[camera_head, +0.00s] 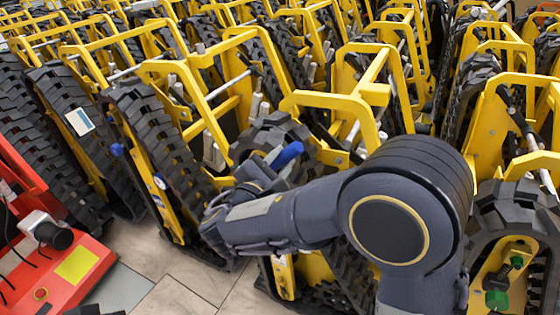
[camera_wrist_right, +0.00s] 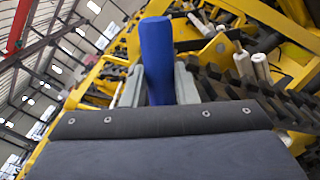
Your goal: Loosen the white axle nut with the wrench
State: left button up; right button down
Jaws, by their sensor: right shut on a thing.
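My right gripper (camera_head: 270,166) is shut on a blue handle (camera_head: 287,155), which I take to be the wrench. In the right wrist view the blue handle (camera_wrist_right: 157,60) stands up between the two grey fingers of the gripper (camera_wrist_right: 158,85). The wrench's head cannot be made out in either view. The gripper is in front of a yellow tracked carrier (camera_head: 325,100) near the middle. A small white spot (camera_head: 160,183) shows on the carrier to the left; I cannot tell whether it is the axle nut. My left gripper is not in view.
Rows of yellow carriers with black tracks fill the floor behind. A blue knob (camera_head: 117,149) is on the left carrier, green knobs (camera_head: 497,299) on the right one. A red machine (camera_head: 75,280) stands at lower left. Tiled floor (camera_head: 175,300) is clear at the front.

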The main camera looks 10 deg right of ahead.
jog(key=shift+s, duration=0.1)
jog(key=shift+v, duration=1.75)
jog(key=shift+a, duration=0.1)
jog(key=shift+v, duration=1.95)
